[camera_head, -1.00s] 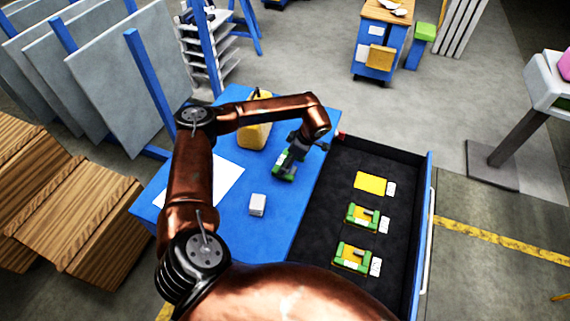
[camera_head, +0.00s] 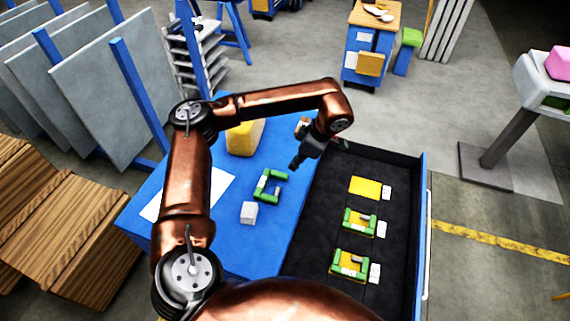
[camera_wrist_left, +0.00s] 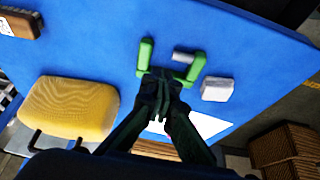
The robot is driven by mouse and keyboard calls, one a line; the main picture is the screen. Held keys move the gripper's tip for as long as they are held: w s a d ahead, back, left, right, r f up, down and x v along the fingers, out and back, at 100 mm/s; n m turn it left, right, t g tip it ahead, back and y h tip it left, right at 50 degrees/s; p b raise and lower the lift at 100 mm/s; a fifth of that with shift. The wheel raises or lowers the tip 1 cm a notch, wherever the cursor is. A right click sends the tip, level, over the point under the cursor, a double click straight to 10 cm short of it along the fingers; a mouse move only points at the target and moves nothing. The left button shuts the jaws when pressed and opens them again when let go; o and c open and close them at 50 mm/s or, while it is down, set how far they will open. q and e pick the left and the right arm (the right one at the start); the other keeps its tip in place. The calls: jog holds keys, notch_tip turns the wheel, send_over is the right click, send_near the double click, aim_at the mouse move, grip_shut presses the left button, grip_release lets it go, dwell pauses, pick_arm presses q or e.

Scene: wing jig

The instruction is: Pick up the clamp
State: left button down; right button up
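The clamp (camera_head: 261,189), a green C-shaped piece with a grey part, lies on the blue table top (camera_head: 225,248). In the left wrist view the clamp (camera_wrist_left: 146,53) shows its two green arms just beyond my fingers, which hide part of it. My left gripper (camera_head: 294,165) hangs above the table, up and right of the clamp in the head view. Its fingers (camera_wrist_left: 161,88) look close together, with nothing visible between them. My right gripper is not in view.
A white block (camera_head: 249,212), a yellow rounded object (camera_head: 244,138) and a white sheet (camera_head: 218,186) lie around the clamp. At right an open dark drawer (camera_head: 318,240) holds two similar green clamps (camera_head: 359,222) (camera_head: 349,264) and a bare yellow plate (camera_head: 365,187).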

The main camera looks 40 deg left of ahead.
pick_arm(q)
jog(key=shift+s+d+r, duration=0.2)
jog(key=shift+d+r, duration=0.2)
jog(key=shift+d, duration=0.4)
jog(key=shift+s+d+r, duration=0.2)
jog(key=shift+d+r, duration=0.15)
jog(key=shift+d, duration=0.4)
jog(key=shift+s+d+r, duration=0.2)
jog(key=shift+d+r, duration=0.2)
jog(key=shift+d, duration=0.4)
jog(key=c, duration=2.6)
grip_release()
jog(key=shift+c, duration=0.2)
jog(key=o, duration=2.1)
